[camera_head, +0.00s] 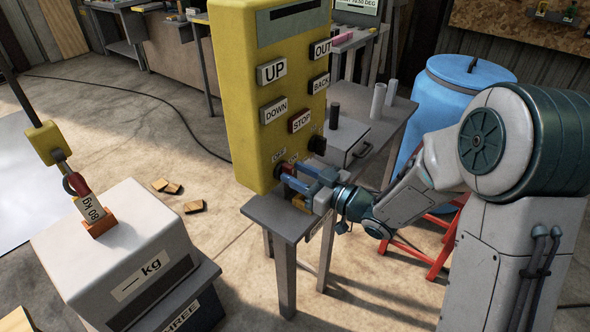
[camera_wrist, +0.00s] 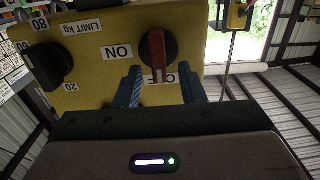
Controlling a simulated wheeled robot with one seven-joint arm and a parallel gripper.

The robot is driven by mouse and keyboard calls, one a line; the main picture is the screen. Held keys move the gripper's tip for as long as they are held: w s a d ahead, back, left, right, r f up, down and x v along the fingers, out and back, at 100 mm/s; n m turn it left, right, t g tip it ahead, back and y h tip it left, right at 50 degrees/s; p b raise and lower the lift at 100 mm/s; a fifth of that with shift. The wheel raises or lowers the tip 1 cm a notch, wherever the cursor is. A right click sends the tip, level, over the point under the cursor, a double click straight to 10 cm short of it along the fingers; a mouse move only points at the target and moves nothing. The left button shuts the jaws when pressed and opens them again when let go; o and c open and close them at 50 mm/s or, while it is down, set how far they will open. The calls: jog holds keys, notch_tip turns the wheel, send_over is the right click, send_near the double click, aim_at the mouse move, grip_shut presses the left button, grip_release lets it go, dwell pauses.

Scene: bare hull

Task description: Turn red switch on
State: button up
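The red switch (camera_wrist: 157,55) is a red lever on a round black knob, on the yellow control box (camera_head: 239,120). In the wrist view it stands nearly vertical, with an upside-down ON label to its left and a partly covered label by its lower end. My gripper (camera_wrist: 163,86) is open, one blue finger on each side of the lever's lower end in the picture, with visible gaps. I cannot tell how deep the fingers reach. In the head view my gripper (camera_head: 300,181) is at the box's lower edge, and the switch is mostly hidden there.
A second black knob (camera_wrist: 47,66) with number labels sits beside the switch. A white weight block (camera_head: 128,247) stands at left, and a blue barrel (camera_head: 445,105) at right.

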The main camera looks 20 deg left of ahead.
jog(key=shift+w+a, duration=0.25)
jog(key=shift+a, duration=0.4)
grip_shut()
jog(key=shift+m, duration=0.3)
jog(key=shift+w+d+f+m+p, duration=0.1)
jog(key=shift+w+f+m+p, duration=0.1)
jog(key=shift+m+p, duration=2.1)
jog(key=shift+w+d+f+m+p, duration=0.2)
jog(key=shift+m+p, duration=1.05)
jog(key=shift+m, duration=2.2)
jog(key=shift+w+a+f+m+p, duration=0.1)
jog(key=shift+w+f+m+p, duration=0.15)
jog(key=shift+m+p, duration=2.05)
jog(key=shift+m+b, duration=0.5)
jog(key=shift+m, duration=0.25)
